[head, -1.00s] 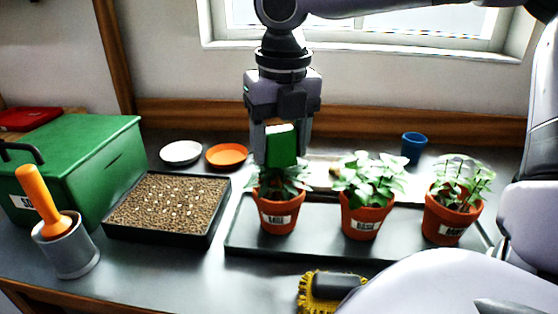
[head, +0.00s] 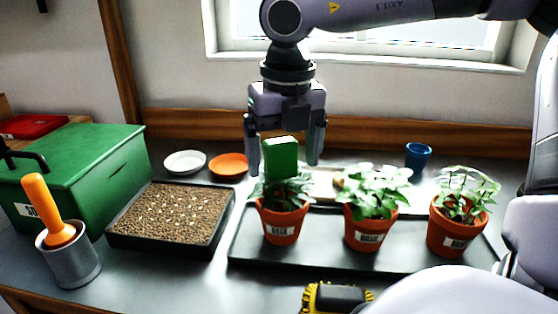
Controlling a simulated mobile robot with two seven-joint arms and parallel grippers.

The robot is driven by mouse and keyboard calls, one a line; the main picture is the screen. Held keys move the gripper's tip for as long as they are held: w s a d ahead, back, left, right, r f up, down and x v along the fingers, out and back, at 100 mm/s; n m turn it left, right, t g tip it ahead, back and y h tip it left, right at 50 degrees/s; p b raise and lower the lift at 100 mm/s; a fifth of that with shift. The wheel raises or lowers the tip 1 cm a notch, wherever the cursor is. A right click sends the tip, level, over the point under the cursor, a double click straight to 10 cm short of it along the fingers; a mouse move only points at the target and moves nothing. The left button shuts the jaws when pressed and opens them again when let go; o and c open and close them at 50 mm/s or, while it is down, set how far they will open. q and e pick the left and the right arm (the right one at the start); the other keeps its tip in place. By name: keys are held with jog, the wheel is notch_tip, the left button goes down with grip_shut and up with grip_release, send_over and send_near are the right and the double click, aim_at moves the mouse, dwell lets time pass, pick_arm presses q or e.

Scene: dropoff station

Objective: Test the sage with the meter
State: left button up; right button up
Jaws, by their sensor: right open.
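The sage pot (head: 281,222), terracotta with a white label, stands at the left end of the black tray (head: 310,254). The green meter (head: 281,157) stands upright over the sage plant (head: 270,193), its lower part hidden by leaves. I cannot see how deep it sits in the soil. My right gripper (head: 285,160) is open, its fingers apart on both sides of the meter's green head. My left gripper is not in view.
The basil pot (head: 370,230) and another labelled pot (head: 455,232) share the tray. A gravel tray (head: 168,216), green box (head: 85,173), grey cup with an orange-handled tool (head: 70,262), saucers (head: 229,164), blue cup (head: 417,156) and yellow brush (head: 322,298) surround it.

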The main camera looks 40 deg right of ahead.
jog(key=shift+r, duration=0.25)
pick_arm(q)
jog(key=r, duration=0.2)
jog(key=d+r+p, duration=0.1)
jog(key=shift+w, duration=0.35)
pick_arm(e)
notch_tip(320, 180, up, 7)
jog(key=shift+s+f, duration=0.15)
jog(key=shift+s, duration=0.1)
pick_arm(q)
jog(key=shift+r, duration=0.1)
pick_arm(e)
jog(key=shift+a, duration=0.1)
